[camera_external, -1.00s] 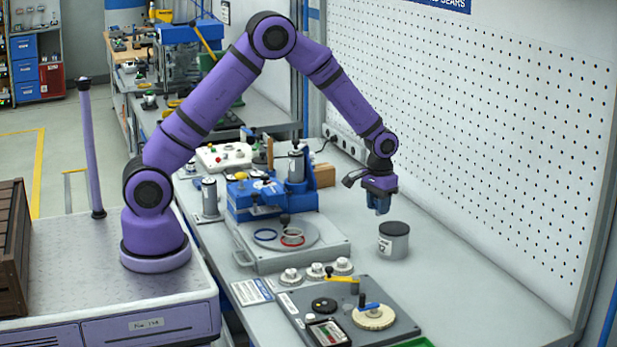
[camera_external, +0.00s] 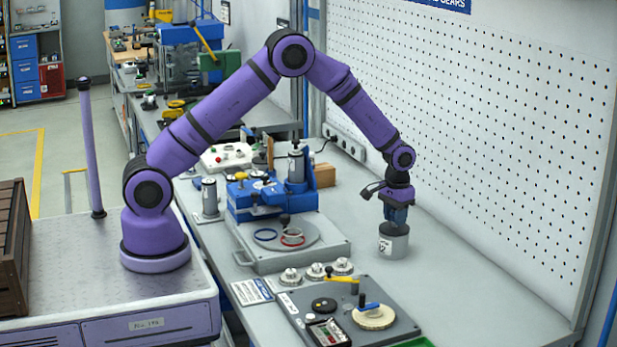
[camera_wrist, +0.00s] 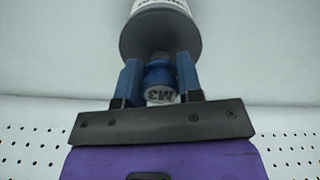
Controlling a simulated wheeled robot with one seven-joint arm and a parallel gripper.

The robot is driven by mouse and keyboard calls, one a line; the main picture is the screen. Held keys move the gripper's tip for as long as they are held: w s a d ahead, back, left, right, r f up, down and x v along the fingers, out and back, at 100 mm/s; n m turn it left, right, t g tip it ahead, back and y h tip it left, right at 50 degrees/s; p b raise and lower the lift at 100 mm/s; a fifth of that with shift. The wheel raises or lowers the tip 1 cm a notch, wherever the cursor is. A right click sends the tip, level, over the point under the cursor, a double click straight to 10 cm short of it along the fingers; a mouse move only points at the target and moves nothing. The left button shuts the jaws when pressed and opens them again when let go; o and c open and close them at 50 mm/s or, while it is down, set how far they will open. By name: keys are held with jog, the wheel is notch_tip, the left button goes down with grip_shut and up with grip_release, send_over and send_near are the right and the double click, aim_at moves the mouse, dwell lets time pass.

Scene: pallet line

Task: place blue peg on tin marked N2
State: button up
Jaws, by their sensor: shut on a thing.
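My gripper (camera_external: 396,214) points down over the grey tin (camera_external: 393,243) on the bench. In the wrist view my gripper (camera_wrist: 158,62) has its two blue fingers closed on the sides of the blue peg (camera_wrist: 158,77). The peg's pale end bears a mark that looks like M3. The tin (camera_wrist: 160,38) lies just beyond the peg, whose far end is at the tin's dark top. I cannot tell whether they touch. The tin's white label faces the outside camera, but its letters are too small to read surely. In the outside view the peg cannot be told from the fingers.
A grey plate with a blue fixture (camera_external: 262,203) and red and blue rings stands left of the tin. Several white knobs (camera_external: 316,271) and a dark panel (camera_external: 292,308) with handles lie in front. A pegboard (camera_external: 480,130) rises behind. The bench right of the tin is clear.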

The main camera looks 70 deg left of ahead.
jog(key=shift+f, duration=0.1)
jog(key=o, duration=0.9)
notch_tip(320, 180, up, 12)
jog(key=s+a+r+t, duration=0.1)
jog(key=s+a+r, duration=0.1)
jog(key=s+r, duration=0.8)
jog(key=s+a+r+m+t, duration=0.1)
jog(key=s+a+r+t, duration=0.15)
jog(key=s+r, duration=0.9)
jog(key=s+a, duration=0.1)
jog(key=s, duration=0.7)
jog(key=s+m+t, duration=0.1)
jog(key=s, duration=0.7)
jog(key=s+a+m, duration=0.1)
jog(key=s, duration=0.7)
jog(key=shift+s+a+t, duration=0.1)
jog(key=shift+a+t, duration=0.25)
